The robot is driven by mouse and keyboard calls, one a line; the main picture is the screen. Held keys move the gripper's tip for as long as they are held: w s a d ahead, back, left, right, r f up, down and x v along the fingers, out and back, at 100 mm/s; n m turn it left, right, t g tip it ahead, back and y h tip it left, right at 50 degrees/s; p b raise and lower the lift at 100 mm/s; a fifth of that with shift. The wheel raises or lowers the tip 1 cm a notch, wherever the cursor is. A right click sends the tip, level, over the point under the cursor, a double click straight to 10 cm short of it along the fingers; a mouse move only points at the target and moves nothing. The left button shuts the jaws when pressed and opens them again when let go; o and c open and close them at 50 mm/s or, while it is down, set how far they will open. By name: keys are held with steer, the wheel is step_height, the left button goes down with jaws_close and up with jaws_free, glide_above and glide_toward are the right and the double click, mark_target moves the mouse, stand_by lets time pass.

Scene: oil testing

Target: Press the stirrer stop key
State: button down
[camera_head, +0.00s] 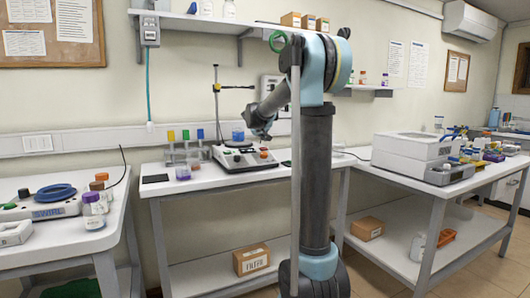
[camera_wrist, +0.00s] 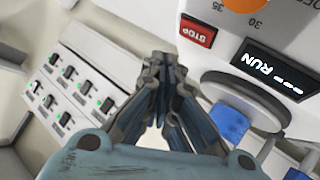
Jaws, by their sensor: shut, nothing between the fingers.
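The red stop key (camera_wrist: 197,33), marked STOP, sits on the pale front of the stirrer (camera_wrist: 222,50) in the wrist view. It lies just right of and above my gripper's fingertips in that picture. My gripper (camera_wrist: 170,62) is shut and empty, its dark fingers together; a gap to the key seems to remain, though depth is hard to judge. A display reading RUN (camera_wrist: 273,70) and an orange dial (camera_wrist: 248,4) are beside the key. In the head view my gripper (camera_head: 261,133) hangs over the stirrer (camera_head: 240,159); the key cannot be made out there.
A blue-filled beaker (camera_head: 238,135) stands on the stirrer by an upright stand rod (camera_head: 216,105). A white instrument (camera_head: 410,150) is on the right bench. The wrist view shows a switch panel (camera_wrist: 85,88) at left.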

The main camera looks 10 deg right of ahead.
mark_target(263, 149)
steer(key=shift+w+a+f, duration=0.1)
steer(key=shift+w+f, duration=0.15)
steer(key=shift+f, duration=0.4)
steer(key=shift+w+a+f, duration=0.1)
steer(key=shift+w+f, duration=0.1)
steer(key=shift+f, duration=0.45)
steer(key=shift+w+f, duration=0.1)
steer(key=shift+f, duration=0.6)
stand_by(1.3)
stand_by(0.4)
steer(key=shift+s+r, duration=0.25)
steer(key=shift+r, duration=0.55)
steer(key=shift+r, duration=0.1)
steer(key=r, duration=0.1)
steer(key=s+r, duration=0.1)
steer(key=r, duration=0.2)
steer(key=shift+s+d+r, duration=0.25)
steer(key=shift+s+d, duration=0.05)
steer(key=shift+s, duration=0.1)
stand_by(0.4)
